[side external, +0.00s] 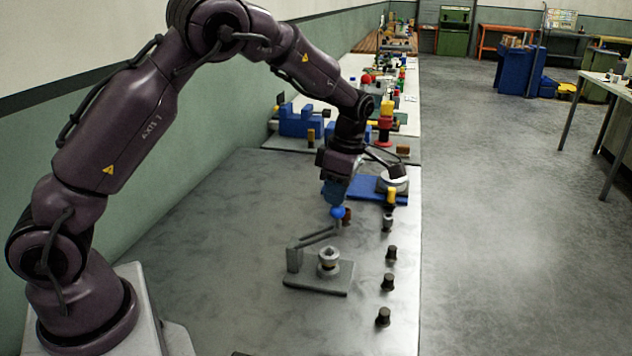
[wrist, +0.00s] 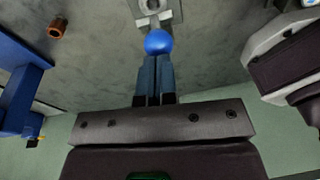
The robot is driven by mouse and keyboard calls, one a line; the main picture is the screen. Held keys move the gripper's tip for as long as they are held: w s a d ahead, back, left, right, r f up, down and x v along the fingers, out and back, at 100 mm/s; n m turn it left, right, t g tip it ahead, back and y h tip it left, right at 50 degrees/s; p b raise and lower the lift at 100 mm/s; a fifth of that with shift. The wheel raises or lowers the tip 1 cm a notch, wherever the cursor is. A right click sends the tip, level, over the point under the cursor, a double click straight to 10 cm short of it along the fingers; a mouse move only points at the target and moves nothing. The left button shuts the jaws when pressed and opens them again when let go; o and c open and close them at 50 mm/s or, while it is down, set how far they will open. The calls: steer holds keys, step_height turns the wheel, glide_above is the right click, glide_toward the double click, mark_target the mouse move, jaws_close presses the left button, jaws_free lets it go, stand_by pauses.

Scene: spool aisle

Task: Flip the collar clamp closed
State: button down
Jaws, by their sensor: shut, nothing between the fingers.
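The collar clamp has a grey base plate (side external: 318,279), a post at its left end and a grey arm (side external: 318,236) reaching right from the post. The arm is raised at a slant above the round metal collar piece (side external: 328,262) on the plate. A blue ball knob (side external: 337,212) sits at the arm's free end; it also shows in the wrist view (wrist: 158,42). My gripper (wrist: 156,62) is shut and empty, its blue fingertips right at the knob. I cannot tell whether they touch it. In the side view, my gripper (side external: 335,203) is just above the knob.
Several dark spools (side external: 387,282) stand in a row along the bench's right edge. A small brown cylinder (side external: 347,215) stands behind the knob and shows in the wrist view (wrist: 58,28). A blue fixture (side external: 370,188) lies behind my gripper. The front left bench is clear.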

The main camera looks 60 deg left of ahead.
steer(key=w+d+f+g+y, duration=0.2)
steer(key=w+d+f, duration=0.2)
steer(key=f, duration=0.3)
steer(key=shift+g+y, duration=0.4)
steer(key=shift+w, duration=0.1)
steer(key=v, duration=1.2)
steer(key=shift+r, duration=0.35)
steer(key=shift+d, duration=0.1)
